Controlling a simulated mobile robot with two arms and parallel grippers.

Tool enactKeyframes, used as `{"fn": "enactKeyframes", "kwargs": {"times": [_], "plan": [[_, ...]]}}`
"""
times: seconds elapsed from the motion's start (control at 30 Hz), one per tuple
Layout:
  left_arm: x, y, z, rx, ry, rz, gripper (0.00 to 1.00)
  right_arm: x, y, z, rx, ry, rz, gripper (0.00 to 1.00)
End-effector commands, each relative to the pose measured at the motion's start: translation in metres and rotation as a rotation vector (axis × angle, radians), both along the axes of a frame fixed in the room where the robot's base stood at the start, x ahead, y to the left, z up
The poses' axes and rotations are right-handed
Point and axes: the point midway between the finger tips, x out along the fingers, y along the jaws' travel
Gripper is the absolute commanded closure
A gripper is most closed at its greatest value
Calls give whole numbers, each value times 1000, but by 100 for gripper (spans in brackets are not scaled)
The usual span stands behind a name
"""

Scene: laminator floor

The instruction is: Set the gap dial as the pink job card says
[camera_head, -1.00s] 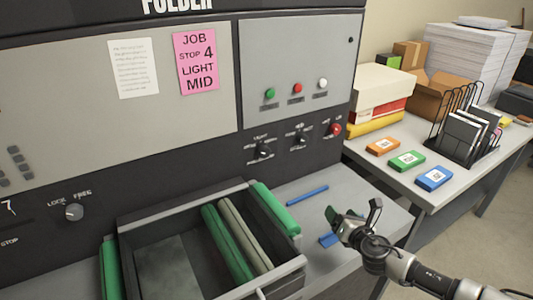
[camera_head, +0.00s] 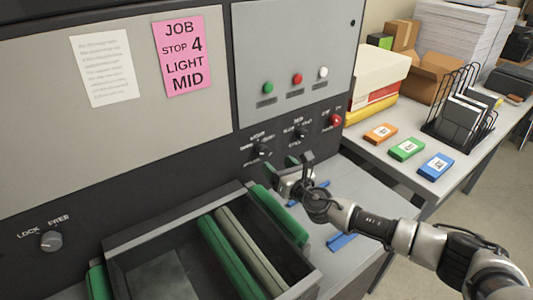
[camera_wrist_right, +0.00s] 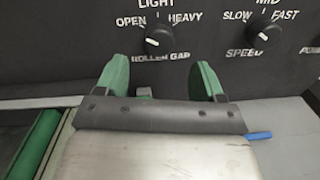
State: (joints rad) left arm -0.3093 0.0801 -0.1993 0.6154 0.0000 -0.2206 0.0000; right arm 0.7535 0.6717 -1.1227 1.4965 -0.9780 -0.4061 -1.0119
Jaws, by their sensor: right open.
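The pink job card (camera_head: 183,55) on the machine front reads "JOB STOP 4 LIGHT MID". The roller gap dial (camera_wrist_right: 158,33) is a dark round knob labelled "LIGHT", "OPEN" and "HEAVY"; it also shows in the head view (camera_head: 261,149). In the head view the right gripper (camera_head: 298,168) is above the tray's right side. My left gripper is not in view.
The speed dial (camera_wrist_right: 258,33) is right of the gap dial. A lock/free knob (camera_head: 51,241) is at lower left. A dark tray (camera_head: 140,232) with green rollers stands below. Blue pieces (camera_head: 341,242) lie on the grey ledge. A side table (camera_head: 400,180) holds coloured boxes.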

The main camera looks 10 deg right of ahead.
Motion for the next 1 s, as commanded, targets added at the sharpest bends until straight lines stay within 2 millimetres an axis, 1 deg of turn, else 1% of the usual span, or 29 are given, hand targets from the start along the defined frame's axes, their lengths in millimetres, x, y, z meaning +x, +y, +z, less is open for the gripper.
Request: {"fn": "enactKeyframes", "kwargs": {"times": [0.03,0.13,0.23,0.3,0.4,0.5,0.73,0.77,1.0], "plan": [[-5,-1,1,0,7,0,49,10,5,2,1,-1,1,31],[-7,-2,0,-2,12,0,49,26,11,1,3,-1,1,31],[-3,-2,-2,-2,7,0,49,39,15,0,2,-2,0,31],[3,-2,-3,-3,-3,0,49,46,17,0,2,1,0,31],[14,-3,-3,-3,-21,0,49,53,19,0,2,1,0,31],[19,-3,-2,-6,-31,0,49,55,21,0,2,1,0,31],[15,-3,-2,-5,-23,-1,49,56,21,0,2,2,0,31],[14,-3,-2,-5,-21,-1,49,56,21,0,2,2,0,33],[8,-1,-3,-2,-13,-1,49,56,20,0,2,2,0,70]]}}
